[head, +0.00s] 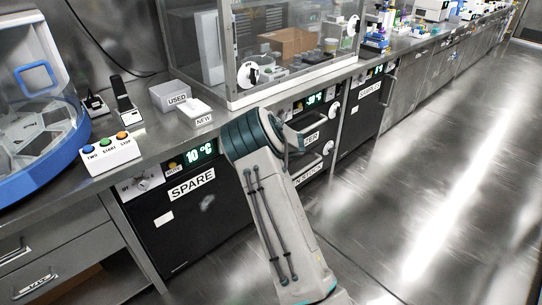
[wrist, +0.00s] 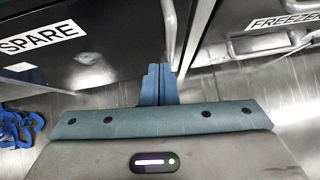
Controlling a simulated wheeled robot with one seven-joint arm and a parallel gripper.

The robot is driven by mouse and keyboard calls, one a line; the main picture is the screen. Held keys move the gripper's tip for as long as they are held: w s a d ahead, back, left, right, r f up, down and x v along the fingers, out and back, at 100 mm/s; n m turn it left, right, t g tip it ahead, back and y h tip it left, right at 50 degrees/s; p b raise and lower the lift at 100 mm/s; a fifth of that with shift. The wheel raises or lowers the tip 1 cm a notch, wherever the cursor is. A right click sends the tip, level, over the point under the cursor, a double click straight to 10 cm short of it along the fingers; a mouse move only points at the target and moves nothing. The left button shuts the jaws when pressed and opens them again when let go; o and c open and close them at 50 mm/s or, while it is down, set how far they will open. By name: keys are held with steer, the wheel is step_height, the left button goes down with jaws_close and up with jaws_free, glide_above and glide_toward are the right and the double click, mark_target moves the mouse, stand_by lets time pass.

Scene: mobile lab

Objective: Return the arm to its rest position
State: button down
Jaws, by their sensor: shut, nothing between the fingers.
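My arm (head: 275,215) rises from the bottom of the head view and bends at a teal joint in front of the bench cabinets. The gripper itself is hidden behind the arm there. In the wrist view my gripper (wrist: 158,75) shows as two blue-grey fingers pressed together, shut with nothing between them. It points toward the lower cabinet fronts, near the gap between the SPARE door (wrist: 85,45) and the FREEZER front (wrist: 270,35). I cannot tell the exact clearance to them.
The steel bench holds a button box (head: 110,152), a USED bin (head: 172,95), a NEW tray (head: 195,112) and a glass-walled enclosure (head: 290,45). A blue-rimmed machine (head: 40,100) stands at the left. The floor (head: 450,180) at the right is clear. Something blue (wrist: 15,128) shows at the wrist view's left edge.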

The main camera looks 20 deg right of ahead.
steer(key=s+d+r+m+h+p, duration=0.1)
steer(key=s+r+m+h+p, duration=0.2)
steer(key=r+m, duration=0.5)
steer(key=s+d+r+m+t+h+p, duration=0.1)
steer(key=s+d+r+m+p, duration=0.1)
steer(key=s+r+m, duration=0.6)
steer(key=s+d+r+m+h+p, duration=0.1)
steer(key=s+r+m+h+p, duration=0.3)
steer(key=r, duration=0.7)
steer(key=s+a+r+m+g+y+p, duration=0.1)
steer(key=s+a+m, duration=0.3)
steer(key=s, duration=0.6)
steer(key=s+a+r+m+g+y+p, duration=0.2)
steer(key=s+a+r+m+g+p, duration=0.1)
steer(key=s+m, duration=0.6)
steer(key=s+a+r+m+g+y+p, duration=0.2)
steer(key=s+a+r+m, duration=0.2)
steer(key=s, duration=0.7)
steer(key=a+m, duration=0.2)
steer(key=shift+s+a+m+g, duration=0.15)
steer(key=shift+s+m+g, duration=0.1)
steer(key=shift+m+g, duration=0.15)
